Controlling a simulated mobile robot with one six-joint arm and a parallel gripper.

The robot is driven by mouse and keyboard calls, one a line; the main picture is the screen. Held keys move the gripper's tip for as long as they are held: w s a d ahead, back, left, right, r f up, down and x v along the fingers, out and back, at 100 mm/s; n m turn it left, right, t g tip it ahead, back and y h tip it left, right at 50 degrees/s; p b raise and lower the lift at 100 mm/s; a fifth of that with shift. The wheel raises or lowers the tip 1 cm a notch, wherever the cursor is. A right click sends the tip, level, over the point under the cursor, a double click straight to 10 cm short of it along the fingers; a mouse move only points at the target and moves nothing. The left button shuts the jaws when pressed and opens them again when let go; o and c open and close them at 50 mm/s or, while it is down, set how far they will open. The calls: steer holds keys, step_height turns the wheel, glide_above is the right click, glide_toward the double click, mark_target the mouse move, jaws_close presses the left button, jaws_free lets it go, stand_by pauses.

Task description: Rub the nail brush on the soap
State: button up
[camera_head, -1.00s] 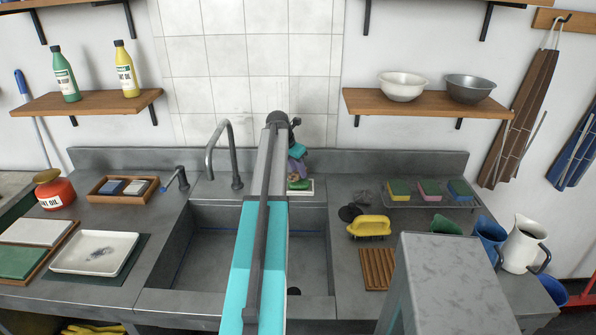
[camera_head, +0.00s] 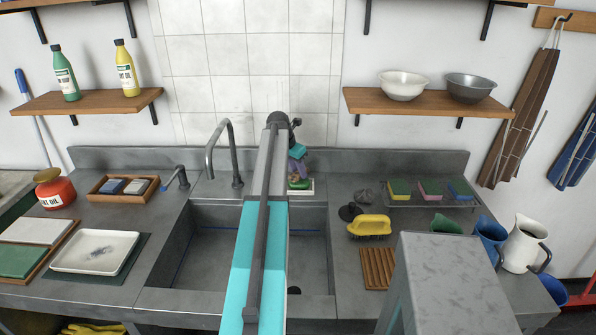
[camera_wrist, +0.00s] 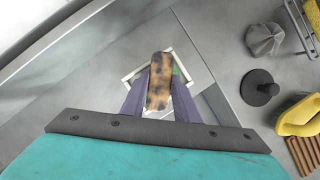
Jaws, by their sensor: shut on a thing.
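My gripper (camera_wrist: 159,100) has purple fingers shut on the nail brush (camera_wrist: 158,82), which looks tan with dark blotches in the wrist view. Behind the brush is a white rectangular dish (camera_wrist: 184,56), with a sliver of the green soap (camera_wrist: 177,71) beside the brush. In the head view, my gripper (camera_head: 297,170) is over the green soap (camera_head: 301,185) on its white dish, at the sink's back right corner. My arm covers part of this spot. I cannot tell whether the brush touches the soap.
The sink basin (camera_head: 205,250) lies in front, with a faucet (camera_head: 233,155) to the left. At right are a yellow-handled brush (camera_head: 369,225), a dark round stopper (camera_head: 350,212), a wooden slatted rest (camera_head: 378,268), a rack of sponges (camera_head: 430,189) and a white jug (camera_head: 523,245).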

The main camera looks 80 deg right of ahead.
mark_target(298, 173)
steer(key=shift+f, duration=0.3)
stand_by(0.8)
steer(key=shift+r, duration=0.1)
steer(key=shift+r+p, duration=2.4)
steer(key=shift+r, duration=1.05)
